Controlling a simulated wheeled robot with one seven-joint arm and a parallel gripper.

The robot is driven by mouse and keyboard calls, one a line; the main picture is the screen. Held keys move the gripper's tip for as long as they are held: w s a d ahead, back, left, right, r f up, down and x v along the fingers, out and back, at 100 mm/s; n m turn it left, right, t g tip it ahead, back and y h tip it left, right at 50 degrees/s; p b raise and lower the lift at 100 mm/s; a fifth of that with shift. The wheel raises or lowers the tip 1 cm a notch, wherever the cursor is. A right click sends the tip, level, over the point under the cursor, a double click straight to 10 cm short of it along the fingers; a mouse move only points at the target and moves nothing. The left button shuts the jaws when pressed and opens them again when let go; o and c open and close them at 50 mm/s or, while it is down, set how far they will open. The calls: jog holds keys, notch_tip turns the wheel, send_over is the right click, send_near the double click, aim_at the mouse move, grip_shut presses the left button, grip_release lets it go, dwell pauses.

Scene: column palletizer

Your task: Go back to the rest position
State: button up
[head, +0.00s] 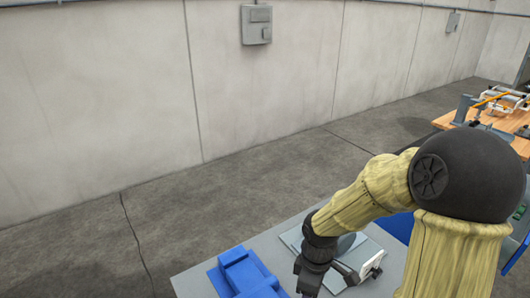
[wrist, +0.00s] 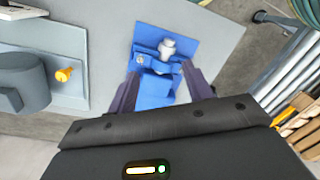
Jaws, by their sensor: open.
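My gripper shows in the wrist view (wrist: 158,92), with its two dark fingers spread apart and nothing between them. It is above a blue fixture (wrist: 150,88) on a grey table (wrist: 110,35). A small whitish cylindrical part (wrist: 167,47) sits on the fixture, beyond the fingertips. In the head view my arm reaches down over the table, and the same blue fixture (head: 245,272) shows at the lower middle. The fingertips are hidden or cut off at the bottom of the head view.
A grey device with a round body (wrist: 22,82) and an orange knob (wrist: 64,75) stands left of the fixture in the wrist view. A wooden bench (head: 490,122) with equipment is at the right in the head view. Open concrete floor (head: 170,235) lies between table and wall.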

jog(key=s+d+r+m+t+p, duration=0.1)
jog(key=s+d+r+m+t, duration=0.2)
jog(key=m, duration=1)
notch_tip(320, 180, up, 4)
jog(key=shift+d+f+t, duration=0.2)
jog(key=shift+d+t, duration=0.1)
jog(key=shift+d, duration=0.45)
jog(key=shift+s, duration=0.1)
